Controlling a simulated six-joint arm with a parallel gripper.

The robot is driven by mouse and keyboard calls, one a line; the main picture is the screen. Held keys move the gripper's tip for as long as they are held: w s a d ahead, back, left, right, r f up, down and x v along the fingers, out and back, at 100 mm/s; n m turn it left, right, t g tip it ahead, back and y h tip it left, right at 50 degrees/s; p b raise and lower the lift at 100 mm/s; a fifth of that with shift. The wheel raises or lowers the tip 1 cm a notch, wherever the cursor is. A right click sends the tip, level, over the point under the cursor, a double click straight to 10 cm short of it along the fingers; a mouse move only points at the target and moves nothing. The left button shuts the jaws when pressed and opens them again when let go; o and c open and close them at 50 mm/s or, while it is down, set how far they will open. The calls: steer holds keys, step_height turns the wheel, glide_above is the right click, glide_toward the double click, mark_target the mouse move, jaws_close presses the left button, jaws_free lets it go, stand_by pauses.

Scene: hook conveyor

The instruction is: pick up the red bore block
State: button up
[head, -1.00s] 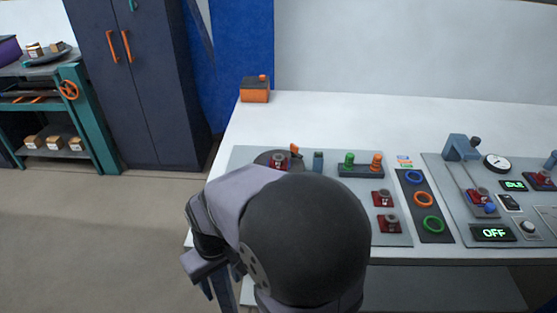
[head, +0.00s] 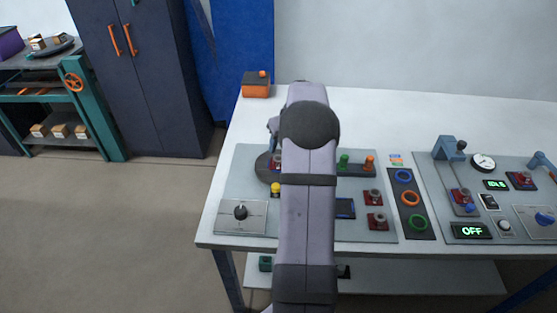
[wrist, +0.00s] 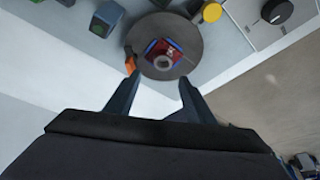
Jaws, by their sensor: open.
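A red block with a grey round ring on top (wrist: 165,56) sits on a dark round turntable (wrist: 186,27) in the wrist view, near the top centre. In the head view the block (head: 276,161) shows only in part at the left edge of my arm. My gripper (wrist: 156,82) is open and empty in the wrist view, its two fingers spread apart. The fingertips appear on either side below the block in the picture, and the block is not between them. My arm covers part of the turntable (head: 262,170) in the head view.
More red blocks (head: 375,197) (head: 377,221) stand right of my arm. An orange piece (wrist: 129,63) stands at the turntable's edge. A green button (head: 344,160), a yellow button (head: 276,188) and a dial (head: 241,211) are nearby.

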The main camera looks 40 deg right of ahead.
steer(key=shift+p+x, duration=0.4)
steer(key=shift+x, duration=0.65)
steer(key=shift+a+f+p, duration=0.2)
steer(key=shift+f+p, duration=0.45)
steer(key=shift+f, duration=0.1)
steer(key=shift+p+x, duration=0.55)
steer(key=shift+x, duration=1.45)
steer(key=shift+a, duration=0.1)
steer(key=shift+s, duration=0.1)
steer(key=shift+c, duration=0.7)
steer(key=c, duration=1)
steer(key=shift+r, duration=0.1)
jaws_close()
steer(key=shift+r, duration=0.1)
